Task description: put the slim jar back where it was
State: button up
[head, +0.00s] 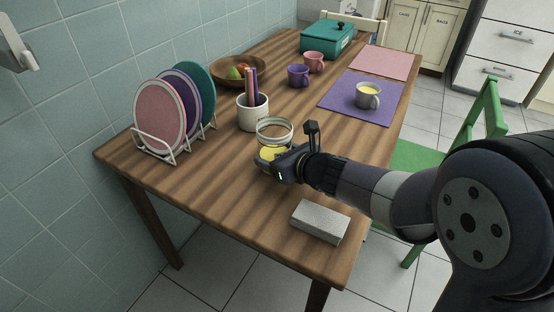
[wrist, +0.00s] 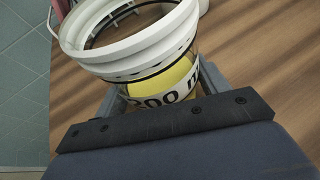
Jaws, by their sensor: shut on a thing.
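The slim jar (head: 275,131) is clear, with a pale open threaded rim, yellow contents and printed lettering ending in an "m". It stands out at the near middle of the wooden table, in front of the white cup of sticks. My gripper (head: 268,160) is shut on the jar's lower body. In the wrist view the jar (wrist: 135,50) leans toward the upper left between my fingers (wrist: 165,95), its rim above them. I cannot tell whether its base touches the table; my gripper hides its lowest part.
A white cup of sticks (head: 252,113) stands close behind the jar. A plate rack (head: 160,151) is at the left, a grey block (head: 319,222) at the near edge. Farther back are a fruit bowl (head: 218,77), mugs (head: 298,76) and a teal box (head: 327,40). Bare wood (head: 215,190) lies front left.

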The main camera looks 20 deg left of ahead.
jog(key=o, duration=0.8)
jog(key=shift+f, duration=0.2)
jog(key=o, duration=0.5)
jog(key=shift+r, duration=0.25)
jog(key=shift+s+d+r, duration=0.15)
jog(key=shift+d, duration=0.15)
jog(key=p+v, duration=0.2)
jog(key=v, duration=0.9)
jog(key=shift+s+d+p, duration=0.1)
jog(key=shift+s+p, duration=0.1)
jog(key=shift+p, duration=0.1)
